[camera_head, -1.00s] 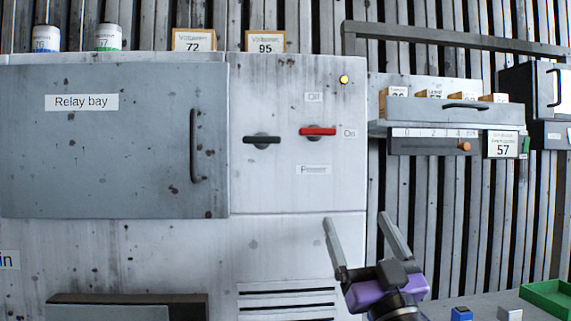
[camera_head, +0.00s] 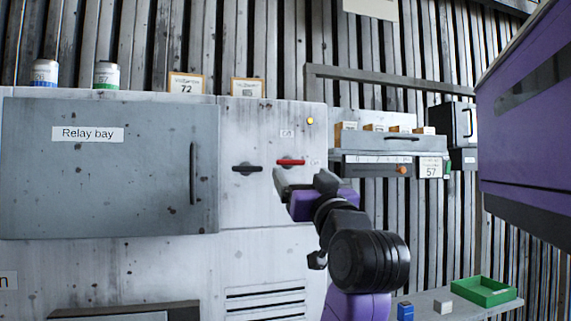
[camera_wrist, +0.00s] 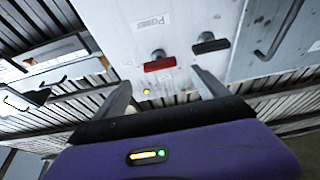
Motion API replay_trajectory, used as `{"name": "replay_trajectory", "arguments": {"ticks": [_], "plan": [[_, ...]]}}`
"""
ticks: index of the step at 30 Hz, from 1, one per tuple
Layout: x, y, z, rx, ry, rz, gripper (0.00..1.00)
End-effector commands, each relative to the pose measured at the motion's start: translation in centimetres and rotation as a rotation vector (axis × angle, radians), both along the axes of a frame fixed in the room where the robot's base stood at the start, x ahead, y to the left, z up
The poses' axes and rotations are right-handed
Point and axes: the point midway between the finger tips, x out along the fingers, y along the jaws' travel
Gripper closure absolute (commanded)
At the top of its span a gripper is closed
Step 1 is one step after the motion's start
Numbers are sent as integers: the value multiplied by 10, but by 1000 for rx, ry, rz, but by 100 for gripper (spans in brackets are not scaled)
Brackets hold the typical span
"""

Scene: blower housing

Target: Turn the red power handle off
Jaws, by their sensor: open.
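The red power handle (camera_head: 291,162) lies horizontal on the white cabinet panel, with the "Off" label (camera_head: 287,133) above it. An "On" label, partly cut by glare, is to its right. My gripper (camera_head: 284,181) is just below the red handle in the head view, its far finger partly hidden. In the wrist view the red handle (camera_wrist: 159,64) sits ahead of and between the two open fingers (camera_wrist: 160,78), apart from them. The "Power" label (camera_wrist: 153,21) shows beyond it. Nothing is between the fingers.
A black handle (camera_head: 247,169) is just left of the red one. The relay bay door (camera_head: 100,180) with its vertical pull is further left. A yellow lamp (camera_head: 310,121) is above right. A drawer unit (camera_head: 350,143) juts out at right. A green tray (camera_head: 485,291) sits on a low shelf.

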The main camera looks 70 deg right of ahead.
Motion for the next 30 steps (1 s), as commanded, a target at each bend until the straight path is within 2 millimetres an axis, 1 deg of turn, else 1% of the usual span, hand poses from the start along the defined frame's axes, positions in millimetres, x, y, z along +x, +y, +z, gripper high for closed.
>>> {"name": "replay_trajectory", "arguments": {"ticks": [10, 15, 19, 26, 27, 29, 30], "plan": [[30, -34, 21, 0, 2, -1, 16], [41, -47, 27, -1, 2, 0, 16], [45, -51, 29, -2, 0, 1, 16], [45, -52, 29, -2, 0, 1, 16], [45, -52, 29, -2, 0, 1, 18], [45, -52, 29, -2, 0, 1, 30], [45, -52, 29, -2, 0, 1, 38]]}}
